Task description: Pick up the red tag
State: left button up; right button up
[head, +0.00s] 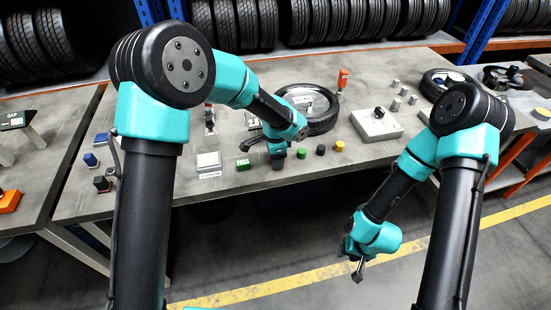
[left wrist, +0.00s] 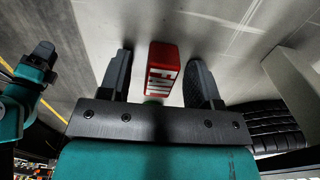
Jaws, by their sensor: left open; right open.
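The red tag (left wrist: 163,68), a small block with white "FAIL" lettering, shows in the left wrist view between the two fingers of my left gripper (left wrist: 161,82). The fingers are open, with a gap visible on each side of it. In the head view my left gripper (head: 278,163) is low over the table's front part, and I cannot make out the tag there. My right gripper (head: 358,270) is open and empty, out in front of the table edge.
A green block (head: 243,164) lies left of my left gripper on the grey table (head: 225,183). Small dark green, black and yellow pieces (head: 339,146) stand to its right. A tyre (head: 322,122) lies behind. A grey box with a black knob (head: 372,127) stands further right.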

pick_arm(q)
jog(key=c, duration=1)
jog(key=shift+r, duration=0.1)
jog(key=shift+r, duration=1.2)
jog(key=s+r, duration=0.2)
jog(key=s, duration=1.4)
jog(key=shift+d+r, duration=0.2)
jog(key=shift+d, duration=0.15)
